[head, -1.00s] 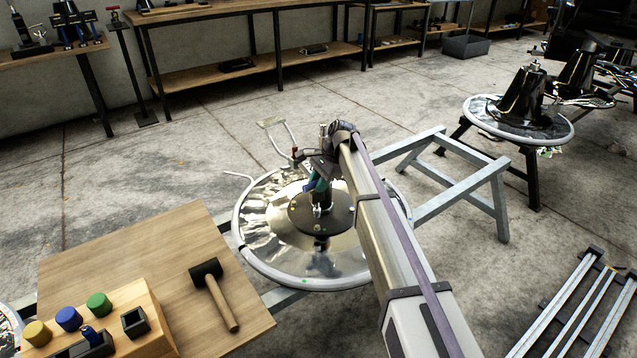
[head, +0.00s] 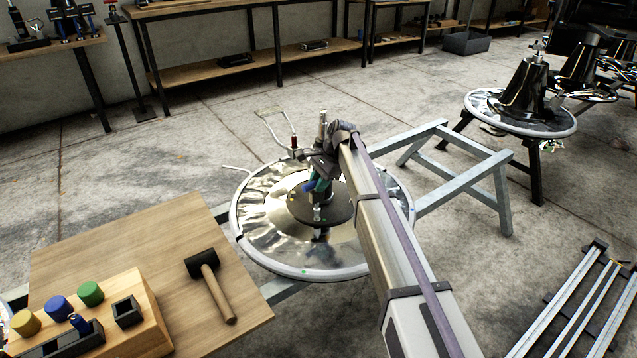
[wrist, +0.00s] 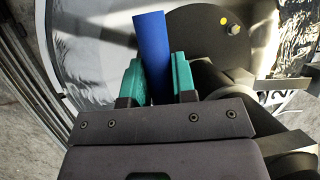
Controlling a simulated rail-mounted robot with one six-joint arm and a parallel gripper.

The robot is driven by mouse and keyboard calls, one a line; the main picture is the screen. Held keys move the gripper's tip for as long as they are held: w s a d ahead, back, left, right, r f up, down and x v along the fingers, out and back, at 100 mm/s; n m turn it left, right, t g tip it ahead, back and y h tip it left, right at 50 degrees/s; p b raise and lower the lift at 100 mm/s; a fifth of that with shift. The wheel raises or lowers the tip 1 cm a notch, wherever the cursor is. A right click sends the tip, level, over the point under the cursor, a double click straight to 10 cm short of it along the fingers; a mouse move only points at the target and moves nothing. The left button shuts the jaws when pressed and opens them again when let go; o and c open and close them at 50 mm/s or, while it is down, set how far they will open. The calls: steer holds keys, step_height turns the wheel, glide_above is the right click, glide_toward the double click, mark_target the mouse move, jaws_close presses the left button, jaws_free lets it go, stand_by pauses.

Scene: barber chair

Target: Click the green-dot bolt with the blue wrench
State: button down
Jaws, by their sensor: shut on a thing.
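My gripper (head: 318,181) is over the black round plate (head: 338,213) at the middle of the chair base. In the wrist view its teal fingers (wrist: 156,68) are shut on the blue wrench (wrist: 150,38), whose blue handle extends upward in the picture. The wrench (head: 308,187) shows only as a small blue patch in the head view. Its working end is hidden. A yellow dot (wrist: 223,20) marks the plate in the wrist view.
The polished chair base (head: 262,225) rests on a metal stand (head: 425,205). A wooden table (head: 110,235) at the left holds a mallet (head: 207,280) and a block with green (head: 91,293), blue and yellow caps. Another chair base (head: 520,110) stands at the back right.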

steer(key=shift+f+b, duration=0.75)
stand_by(0.3)
steer(key=m, duration=0.1)
steer(key=m+t, duration=0.1)
steer(key=shift+s+m, duration=0.25)
steer(key=shift+m, duration=0.05)
steer(key=shift+m+t, duration=0.3)
steer(key=shift+m, duration=0.4)
steer(key=shift+w+m, duration=0.15)
steer(key=shift+m, duration=0.15)
steer(key=shift+s+m+t, duration=0.25)
steer(key=shift+m+t, duration=0.35)
steer(key=shift+m, duration=0.5)
steer(key=shift+w+m+t, duration=0.1)
steer(key=shift+m+t, duration=0.4)
steer(key=shift+m, duration=0.7)
